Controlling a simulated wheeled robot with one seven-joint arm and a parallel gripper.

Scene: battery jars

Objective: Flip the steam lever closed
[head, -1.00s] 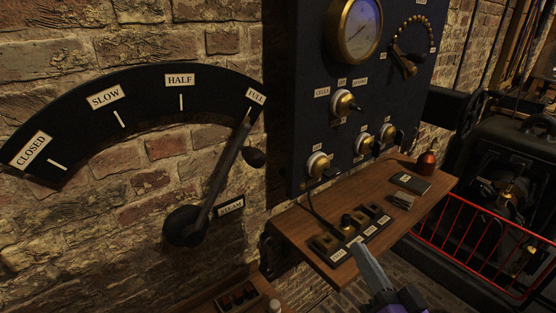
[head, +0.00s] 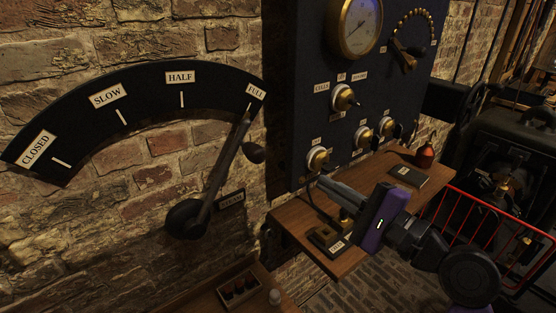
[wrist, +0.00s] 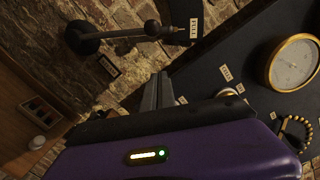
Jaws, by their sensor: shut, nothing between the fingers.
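The steam lever (head: 224,172) is a dark metal arm on a round hub, mounted on the brick wall. Its tip is at the FULL label (head: 256,92), the right end of a black curved scale (head: 150,85). The CLOSED label (head: 36,148) is at the scale's left end. A dark knob (head: 253,152) sticks out from the lever. The lever (wrist: 122,33) also shows in the wrist view, beyond the fingertips. My gripper (head: 325,185) is shut and empty, to the right of the lever and apart from it, in front of the shelf.
A dark panel (head: 300,100) with a gauge (head: 354,28) and brass switches stands right of the lever. Below it a wooden shelf (head: 290,225) holds a red bottle (head: 425,157). A lower ledge (head: 215,300) carries a small box. The wall before the scale is clear.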

